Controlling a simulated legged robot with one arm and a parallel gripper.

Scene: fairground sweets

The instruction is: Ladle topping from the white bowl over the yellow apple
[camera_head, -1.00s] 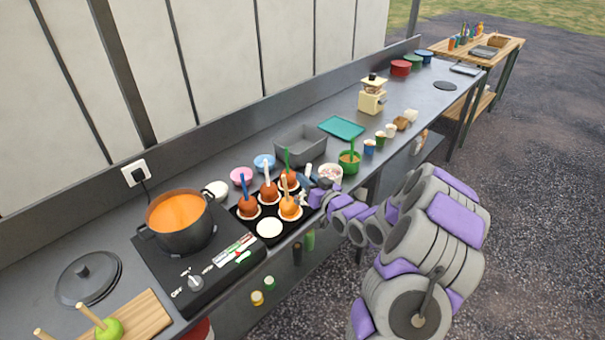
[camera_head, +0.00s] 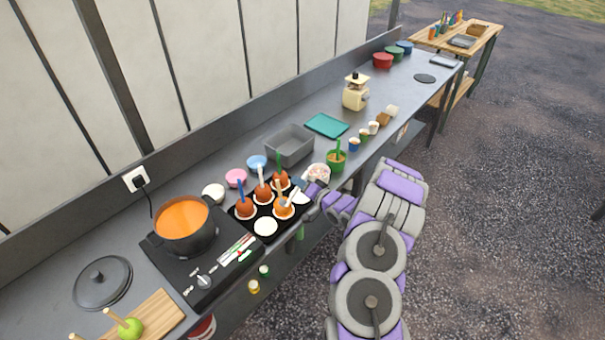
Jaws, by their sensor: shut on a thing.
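The yellow apple (camera_head: 284,212), coated orange-yellow with a stick, sits at the front right of the black tray (camera_head: 240,227). The white bowl (camera_head: 318,171), with pale speckled topping, stands just right of the tray, behind my gripper. My gripper (camera_head: 302,191) is over the tray's right edge, shut on a small pale utensil, which seems to be the ladle (camera_head: 289,203). The ladle's end reaches over or beside the top of the yellow apple. The picture is too small to tell whether it touches the apple or holds topping.
Darker apples with blue (camera_head: 245,209), white (camera_head: 263,195) and green (camera_head: 281,182) sticks share the tray. A pot of orange caramel (camera_head: 183,225) stands on the hotplate at left. A green pot (camera_head: 336,161) and small cups stand to the right. A grey pan (camera_head: 290,145) is behind.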

